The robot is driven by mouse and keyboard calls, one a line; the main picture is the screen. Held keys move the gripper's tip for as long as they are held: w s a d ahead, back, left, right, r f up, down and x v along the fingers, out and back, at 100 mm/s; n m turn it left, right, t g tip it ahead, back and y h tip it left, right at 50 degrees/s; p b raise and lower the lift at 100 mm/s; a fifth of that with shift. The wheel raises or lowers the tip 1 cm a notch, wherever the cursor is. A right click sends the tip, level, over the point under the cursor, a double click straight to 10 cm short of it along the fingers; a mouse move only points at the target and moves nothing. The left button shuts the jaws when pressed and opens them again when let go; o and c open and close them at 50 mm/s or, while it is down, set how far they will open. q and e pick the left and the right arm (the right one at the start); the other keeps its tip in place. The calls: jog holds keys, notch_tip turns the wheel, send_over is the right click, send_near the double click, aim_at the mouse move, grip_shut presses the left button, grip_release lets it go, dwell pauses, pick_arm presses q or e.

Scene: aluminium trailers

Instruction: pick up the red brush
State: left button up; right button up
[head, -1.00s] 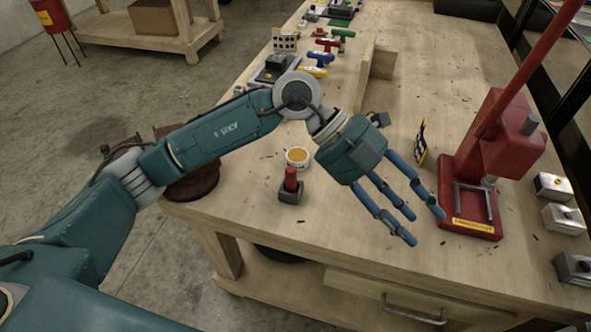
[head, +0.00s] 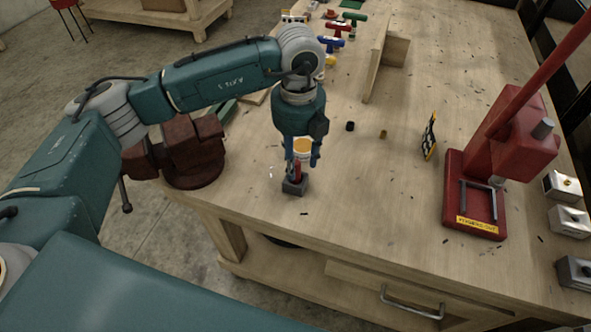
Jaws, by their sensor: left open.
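The red brush (head: 297,171) stands upright near the front left edge of the wooden workbench, its red part rising from a small dark grey block (head: 294,188). My left gripper (head: 301,165) points down over it, fingers open, with the red part showing between the fingers in the picture. I cannot tell whether a finger touches it. The fingers and a cup behind crowd the brush's upper end. My right gripper is not in view.
A white cup with orange contents (head: 303,146) stands just behind the brush. A dark red vise (head: 190,152) is to the left. A red press (head: 505,150) stands at the right, with a checkered marker plate (head: 429,137) beside it.

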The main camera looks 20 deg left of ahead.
pick_arm(q)
jog(key=f, duration=0.1)
jog(key=f+p, duration=0.1)
jog(key=f, duration=0.1)
jog(key=shift+a+f, duration=0.25)
jog(key=shift+a, duration=0.1)
jog(key=shift+f, duration=0.35)
jog(key=c, duration=1)
jog(key=shift+d+r, duration=0.1)
jog(key=shift+w+r, duration=0.1)
jog(key=shift+r, duration=0.5)
jog(key=shift+r+b, duration=2.1)
jog(key=shift+r, duration=7.25)
